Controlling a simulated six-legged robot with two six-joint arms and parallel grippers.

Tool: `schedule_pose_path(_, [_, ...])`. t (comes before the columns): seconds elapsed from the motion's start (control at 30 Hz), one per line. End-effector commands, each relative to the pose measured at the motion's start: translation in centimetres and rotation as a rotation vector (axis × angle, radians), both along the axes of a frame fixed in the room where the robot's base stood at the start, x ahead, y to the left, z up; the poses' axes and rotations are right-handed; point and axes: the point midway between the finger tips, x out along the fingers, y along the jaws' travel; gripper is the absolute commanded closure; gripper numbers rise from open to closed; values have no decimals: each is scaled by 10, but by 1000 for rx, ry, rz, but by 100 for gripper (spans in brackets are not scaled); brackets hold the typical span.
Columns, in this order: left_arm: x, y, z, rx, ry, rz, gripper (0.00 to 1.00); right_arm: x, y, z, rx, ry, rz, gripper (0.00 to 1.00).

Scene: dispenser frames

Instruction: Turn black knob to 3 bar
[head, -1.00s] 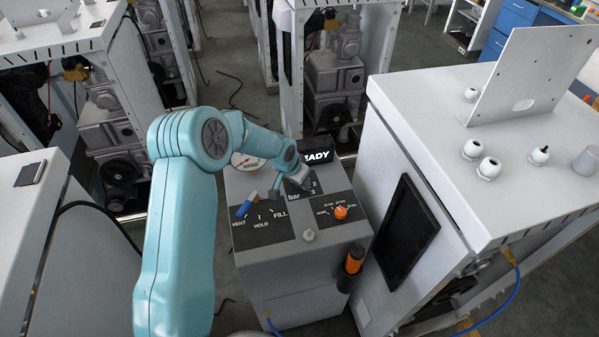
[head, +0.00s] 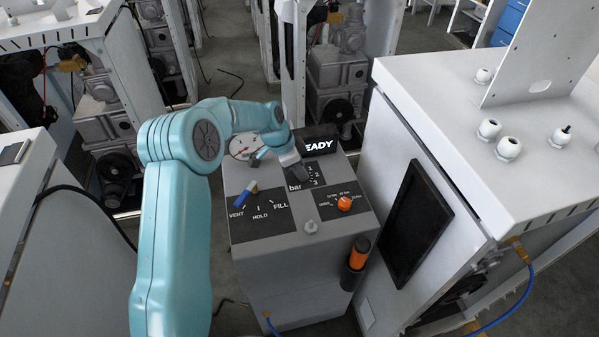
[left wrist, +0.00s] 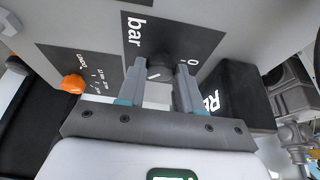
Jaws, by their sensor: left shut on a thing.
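My left gripper (head: 298,174) reaches down to the bar scale (head: 316,172) on top of the grey dispenser cabinet (head: 300,235). In the left wrist view my left gripper (left wrist: 155,95) has one finger on each side of the black knob (left wrist: 157,66) and is shut on it. The knob has a short white pointer line. A "0" shows beside the knob to the right, and "bar" to the left. In the head view the gripper hides the knob, while the numbers 2 and 3 show beside it. I cannot tell exactly which number the pointer faces. My right gripper is not in view.
An orange knob (head: 344,204) and a blue lever (head: 246,197) with VENT, HOLD and FILL marks sit nearby on the panel. A READY display (head: 320,146) and a round gauge (head: 242,146) stand behind. A tall white cabinet (head: 470,120) stands close on the right.

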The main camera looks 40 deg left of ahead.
Motion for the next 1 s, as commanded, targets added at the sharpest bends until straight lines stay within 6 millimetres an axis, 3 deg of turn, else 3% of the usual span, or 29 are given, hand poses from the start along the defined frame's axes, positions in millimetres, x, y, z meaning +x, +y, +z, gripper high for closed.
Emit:
schedule_pose_path(0.5, [0, 0, 0, 2, 1, -18, 96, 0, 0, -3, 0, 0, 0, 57])
schedule_pose_path(0.53, [0, 0, 0, 2, 1, -18, 55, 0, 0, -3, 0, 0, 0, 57])
schedule_pose_path(0.6, [0, 0, 0, 2, 1, -17, 40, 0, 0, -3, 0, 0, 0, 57])
schedule_pose_path(0.87, [0, 0, 0, 1, 1, -16, 40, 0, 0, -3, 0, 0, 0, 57])
schedule_pose_path(1.0, [-3, 3, 9, 2, -2, -15, 40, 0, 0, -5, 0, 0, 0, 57])
